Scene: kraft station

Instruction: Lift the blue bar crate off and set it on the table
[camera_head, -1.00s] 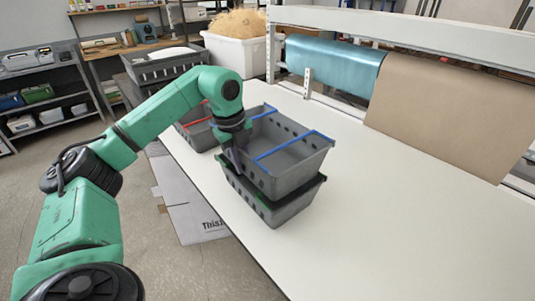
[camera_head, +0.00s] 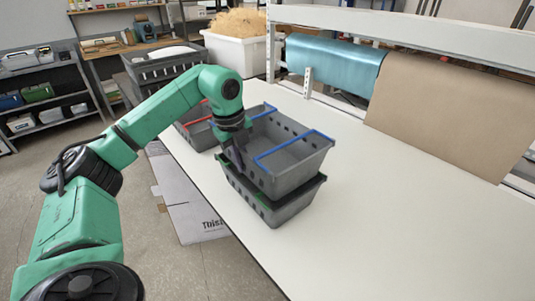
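The blue bar crate (camera_head: 298,171) is a grey crate with two blue bars across its top. It sits stacked on another grey crate with green bars (camera_head: 292,207), near the left edge of the white table (camera_head: 400,215). My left gripper (camera_head: 239,160) points down at the left wall of the blue bar crate. Its fingertips are small and partly lost against the grey wall, so I cannot tell whether it is open or shut on it. My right gripper is not in view.
A grey crate with red bars (camera_head: 200,128) stands behind the stack, partly hidden by my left arm. The table to the right and in front is clear. Blue and brown paper rolls (camera_head: 440,110) hang from a white rack along the far side.

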